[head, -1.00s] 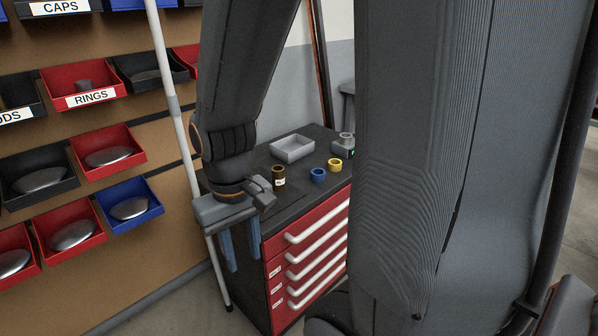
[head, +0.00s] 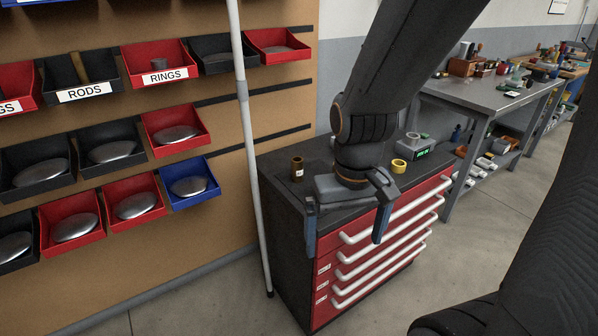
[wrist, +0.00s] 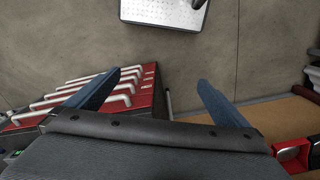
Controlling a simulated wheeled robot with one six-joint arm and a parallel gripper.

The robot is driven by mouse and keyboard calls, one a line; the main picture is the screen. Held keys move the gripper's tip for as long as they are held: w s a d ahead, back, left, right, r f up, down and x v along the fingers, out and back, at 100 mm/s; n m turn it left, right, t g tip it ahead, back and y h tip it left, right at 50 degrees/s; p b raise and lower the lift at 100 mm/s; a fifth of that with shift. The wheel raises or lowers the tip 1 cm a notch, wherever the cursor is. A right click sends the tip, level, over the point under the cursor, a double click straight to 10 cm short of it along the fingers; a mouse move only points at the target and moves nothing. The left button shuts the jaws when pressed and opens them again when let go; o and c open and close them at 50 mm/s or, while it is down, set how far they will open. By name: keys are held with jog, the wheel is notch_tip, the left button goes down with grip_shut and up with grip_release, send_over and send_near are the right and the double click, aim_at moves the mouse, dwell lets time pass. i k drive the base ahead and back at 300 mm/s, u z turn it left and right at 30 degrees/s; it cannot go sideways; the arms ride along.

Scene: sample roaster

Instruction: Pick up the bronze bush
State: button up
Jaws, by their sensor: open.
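The bronze bush (head: 297,168), a short brown open-topped cylinder with a small white label, stands upright on the black cabinet top, near its left back side in the head view. My gripper (head: 344,248) is open and empty, its two blue fingers pointing down in front of the cabinet's drawer face. It is to the right of the bush, nearer the camera and lower, and apart from it. In the wrist view my open gripper (wrist: 169,77) has nothing between its fingers, and the bush does not show.
A yellow ring (head: 399,166) and a grey device with a green display (head: 415,149) stand on the cabinet (head: 275,180), right of my arm. A pale pole (head: 246,130) stands left of it, before the bin wall (head: 285,100). A workbench (head: 480,93) stands at the right back.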

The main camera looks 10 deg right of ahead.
aim_at(297, 162)
jog(key=k, duration=1.2)
jog(key=u, duration=0.9)
jog(key=i, duration=1.7)
jog(key=z, duration=0.9)
jog(key=i, duration=0.65)
jog(key=z, duration=0.8)
